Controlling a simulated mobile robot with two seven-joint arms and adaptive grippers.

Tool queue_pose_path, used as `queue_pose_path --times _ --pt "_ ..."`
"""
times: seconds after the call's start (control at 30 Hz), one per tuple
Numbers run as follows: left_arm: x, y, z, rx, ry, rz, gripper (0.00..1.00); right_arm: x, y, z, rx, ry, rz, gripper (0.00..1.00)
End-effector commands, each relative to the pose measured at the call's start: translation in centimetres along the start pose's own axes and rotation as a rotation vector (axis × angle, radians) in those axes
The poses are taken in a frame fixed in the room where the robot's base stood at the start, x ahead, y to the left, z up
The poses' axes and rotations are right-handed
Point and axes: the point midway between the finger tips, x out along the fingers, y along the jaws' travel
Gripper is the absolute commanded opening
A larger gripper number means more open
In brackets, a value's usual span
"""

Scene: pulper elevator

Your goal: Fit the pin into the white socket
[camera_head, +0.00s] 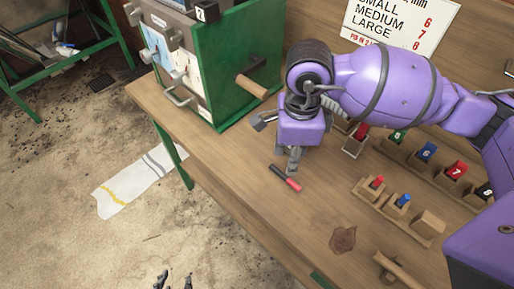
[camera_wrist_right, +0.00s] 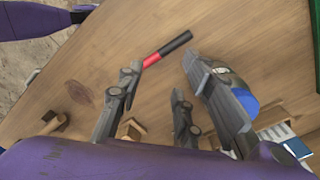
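A pin with a red end and a black end (camera_head: 285,178) lies on the wooden table, and it also shows in the right wrist view (camera_wrist_right: 167,48). My right gripper (camera_head: 279,145) is above the table just behind the pin. Its fingers are apart in the right wrist view (camera_wrist_right: 160,85), with nothing between them; the pin lies beyond the tips, apart from them. Two dark fingertips of what looks like my left gripper (camera_head: 173,281) show apart at the bottom edge, over the floor. I cannot make out a white socket.
A green-framed machine (camera_head: 235,70) with white panels and a wooden handle (camera_head: 252,87) stands at the table's back left. Numbered wooden holders (camera_head: 426,152) and a small rack with red and blue pegs (camera_head: 398,210) are right. A brown patch (camera_head: 342,239) lies nearer.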

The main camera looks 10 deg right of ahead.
Motion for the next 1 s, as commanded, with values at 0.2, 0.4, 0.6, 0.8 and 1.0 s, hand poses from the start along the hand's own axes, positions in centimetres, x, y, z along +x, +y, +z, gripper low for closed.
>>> queue_pose_path --times 0.2,0.4,0.6,0.8,1.0 --pt "0.2 0.4 -0.8 -0.009 0.015 0.003 0.40 0.4 -1.1 -0.2 0.534 -0.002 -0.017 0.34" --pt "0.2 0.5 -0.9 -0.011 0.015 0.003 0.40 0.6 -1.1 -0.1 0.735 -0.006 -0.018 0.34" --pt "0.2 0.4 -0.8 -0.011 0.014 0.003 0.40 2.5 -1.1 -0.1 0.753 -0.006 -0.015 0.34" --pt "-0.1 0.3 -0.9 -0.007 0.014 0.002 0.40 4.9 -1.1 0.2 0.750 -0.005 -0.016 0.34" --pt "-0.2 0.2 -0.5 -0.004 0.004 0.002 0.40 7.7 -1.2 0.3 0.750 -0.006 -0.016 0.34"
